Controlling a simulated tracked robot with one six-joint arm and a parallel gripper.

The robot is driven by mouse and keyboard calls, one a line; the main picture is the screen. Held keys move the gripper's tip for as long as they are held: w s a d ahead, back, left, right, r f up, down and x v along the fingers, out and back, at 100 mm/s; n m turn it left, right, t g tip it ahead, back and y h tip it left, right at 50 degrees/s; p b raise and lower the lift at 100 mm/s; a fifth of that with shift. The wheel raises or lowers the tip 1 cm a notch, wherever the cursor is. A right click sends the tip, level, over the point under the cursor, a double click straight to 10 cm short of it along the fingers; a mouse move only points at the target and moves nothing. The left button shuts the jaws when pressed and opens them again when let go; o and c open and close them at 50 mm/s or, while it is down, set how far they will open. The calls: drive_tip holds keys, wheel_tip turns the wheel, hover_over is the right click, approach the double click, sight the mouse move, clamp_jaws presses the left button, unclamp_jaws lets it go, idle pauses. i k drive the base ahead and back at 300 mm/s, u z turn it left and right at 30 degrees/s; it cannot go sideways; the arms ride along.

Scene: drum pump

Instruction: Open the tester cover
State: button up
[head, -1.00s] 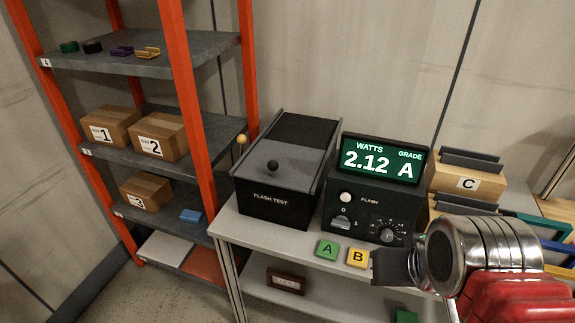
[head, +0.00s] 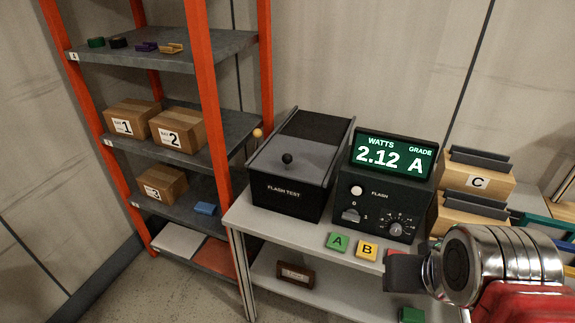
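The flash tester (head: 290,197) is a black box marked FLASH TEST, standing at the left of the grey bench. The back part of the top is darker. My gripper (head: 400,274) is at the lower right, beyond the bench's front edge in the picture and well apart from the cover. Only a dark finger part shows, side-on, so its opening cannot be made out.
The display unit (head: 390,185) beside the tester reads 2.12 A, with a switch and dial below. Green A (head: 338,242) and yellow B (head: 367,250) blocks lie at the bench front. Wooden bins marked C (head: 478,182) stand right. An orange-framed shelf (head: 207,110) holds boxes at left.

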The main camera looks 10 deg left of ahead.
sight(307, 162)
drive_tip(key=k, duration=1.2)
drive_tip(key=u, duration=0.7)
drive_tip(key=i, duration=2.15)
drive_tip(key=z, duration=0.6)
